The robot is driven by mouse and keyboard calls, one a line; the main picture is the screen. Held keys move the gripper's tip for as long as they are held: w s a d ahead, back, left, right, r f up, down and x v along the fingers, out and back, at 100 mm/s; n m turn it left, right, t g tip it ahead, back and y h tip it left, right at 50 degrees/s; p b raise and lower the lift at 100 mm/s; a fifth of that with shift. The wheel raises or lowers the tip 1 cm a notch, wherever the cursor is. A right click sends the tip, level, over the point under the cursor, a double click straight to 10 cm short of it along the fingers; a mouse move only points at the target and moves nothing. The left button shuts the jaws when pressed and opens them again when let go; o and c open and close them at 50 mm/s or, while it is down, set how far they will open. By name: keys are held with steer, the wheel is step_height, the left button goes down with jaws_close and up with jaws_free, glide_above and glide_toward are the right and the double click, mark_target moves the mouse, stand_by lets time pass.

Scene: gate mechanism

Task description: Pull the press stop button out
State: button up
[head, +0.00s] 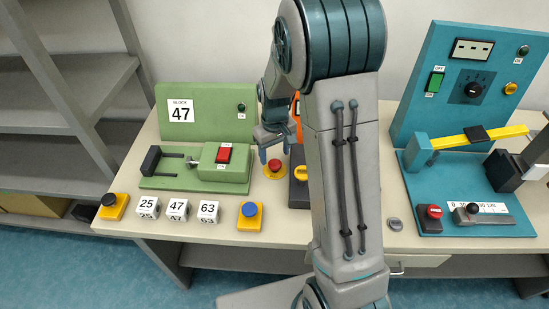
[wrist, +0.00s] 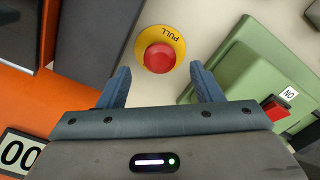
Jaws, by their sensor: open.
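The stop button is a red mushroom knob (wrist: 159,58) on a round yellow plate marked PULL (wrist: 178,45). In the head view the red knob (head: 274,165) stands on the table between the green machine and a dark block with a yellow handle. My gripper (wrist: 160,85) is open, with its two blue fingers apart and nothing between them. In the wrist view the knob lies just beyond the fingertips, roughly centred between them. In the head view my gripper (head: 274,150) is above and close to the knob; the exact height gap is hard to tell.
The green machine (head: 200,110) with a red switch (head: 223,155) is left of the button. A dark block with a yellow handle (head: 300,173) is close on its right. Numbered white cubes (head: 177,208) and a blue button (head: 249,210) sit at the front. A teal machine (head: 437,85) is far right.

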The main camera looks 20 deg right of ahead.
mark_target(275, 163)
steer(key=shift+f, duration=1.6)
jaws_close()
steer(key=shift+r+p, duration=0.3)
steer(key=shift+r, duration=0.6)
jaws_free()
step_height(275, 163, up, 14)
steer(key=shift+f, duration=0.15)
